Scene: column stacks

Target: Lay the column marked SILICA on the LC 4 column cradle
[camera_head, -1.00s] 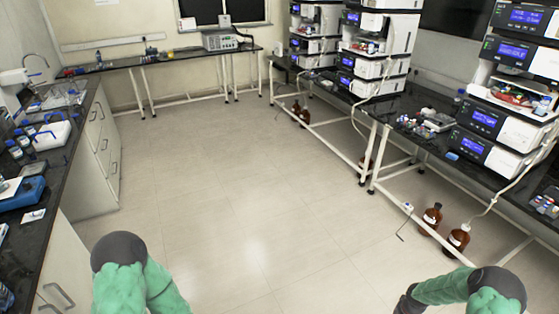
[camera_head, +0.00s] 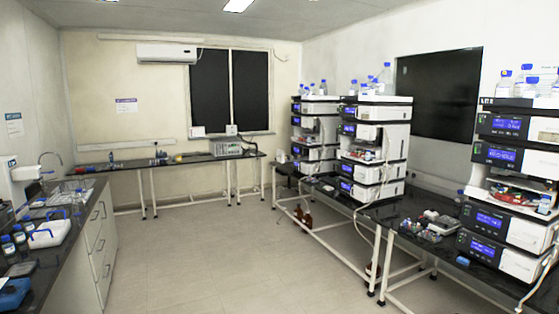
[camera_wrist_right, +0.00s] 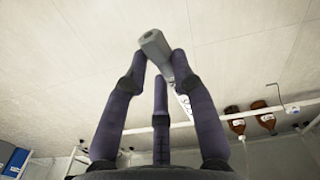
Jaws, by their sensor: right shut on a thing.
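My right gripper (camera_wrist_right: 160,66) shows in the right wrist view, its dark fingers closed around a grey column (camera_wrist_right: 152,42). The column's blunt grey end sticks out past the fingertips, and a pale part with dark marks shows behind the right finger. I cannot read any marking on it, so SILICA is not confirmed. The column is held in the air with floor behind it. In the head view several instrument stacks stand along the right; the nearest stack (camera_head: 497,240) is at the right edge. I cannot tell which is LC 4 or make out a cradle. My left gripper is out of view.
A dark bench (camera_head: 403,212) carries the stacks, with small vials and trays (camera_head: 430,226) on it. Brown bottles (camera_wrist_right: 236,122) stand on the floor in the wrist view. A left bench (camera_head: 72,216) and a back bench (camera_head: 190,159) border clear floor (camera_head: 235,255).

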